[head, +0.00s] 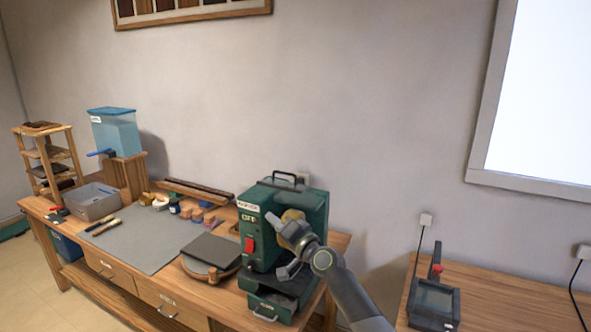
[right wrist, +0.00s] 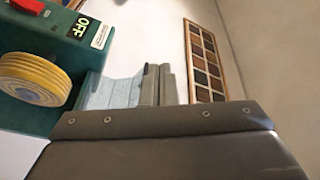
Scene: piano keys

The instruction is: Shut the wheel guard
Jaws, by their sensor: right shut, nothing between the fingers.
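A green machine (head: 258,222) stands on the wooden bench, with a red switch (head: 249,244) and an OFF label on its front. Its yellow wheel (head: 291,215) shows partly behind my right gripper, and more clearly in the right wrist view (right wrist: 34,80). My right gripper (head: 272,219) is shut and empty in front of the machine, close to the wheel. Its fingers (right wrist: 158,82) also show in the wrist view, apart from the wheel there. I cannot clearly make out the wheel guard or its position. My left gripper is not in view.
A round pan with a dark plate (head: 212,250) sits left of the machine, beside a grey mat (head: 135,238). A blue water tank (head: 115,133) and grey bin (head: 92,203) stand farther left. A second table (head: 500,300) at right holds a dark device (head: 433,303).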

